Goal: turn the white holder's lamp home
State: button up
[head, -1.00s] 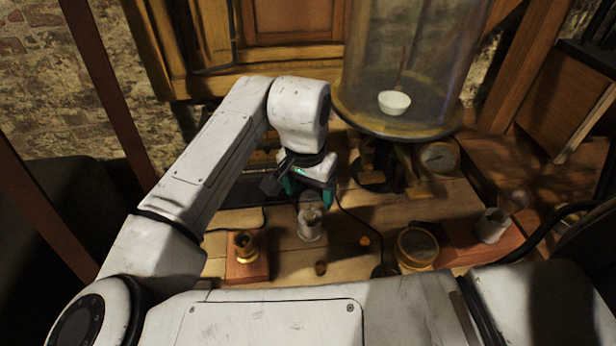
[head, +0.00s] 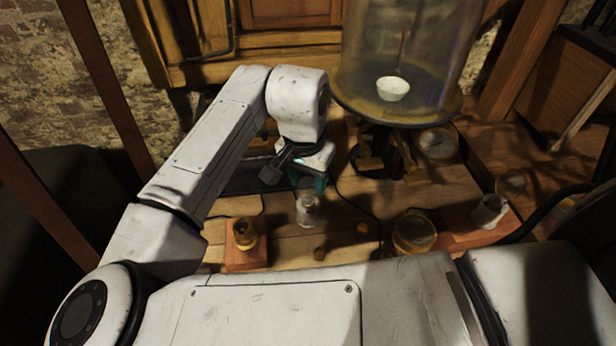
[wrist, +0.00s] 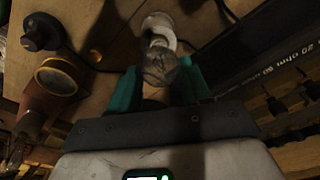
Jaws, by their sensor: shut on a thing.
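The white holder (head: 307,217) stands upright on the wooden bench in the middle of the head view. It also shows past the fingertips in the wrist view (wrist: 158,22). A clear glass lamp (wrist: 160,66) is in line with the holder's mouth. My gripper (wrist: 160,82) has its teal fingers on both sides of the lamp and is shut on it. In the head view my gripper (head: 308,181) is right above the holder and hides most of the lamp. I cannot tell how deep the lamp sits.
A brass holder (head: 245,236) on a red block stands left. A brass gauge (head: 414,232) stands right, and beyond it another white holder (head: 490,211) with a glass bulb (head: 512,184). A large glass jar (head: 415,50) stands behind. Dark cables cross the bench.

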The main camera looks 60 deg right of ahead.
jog(key=shift+c, duration=0.9)
jog(key=m, duration=0.4)
jog(key=shift+m+g, duration=0.3)
jog(key=shift+m, duration=0.9)
jog(key=shift+f+m+b, duration=0.1)
jog(key=shift+m+b, duration=0.35)
jog(key=shift+m, duration=0.65)
jog(key=m, duration=0.4)
jog(key=shift+g+y, duration=0.3)
jog(key=shift+b, duration=0.3)
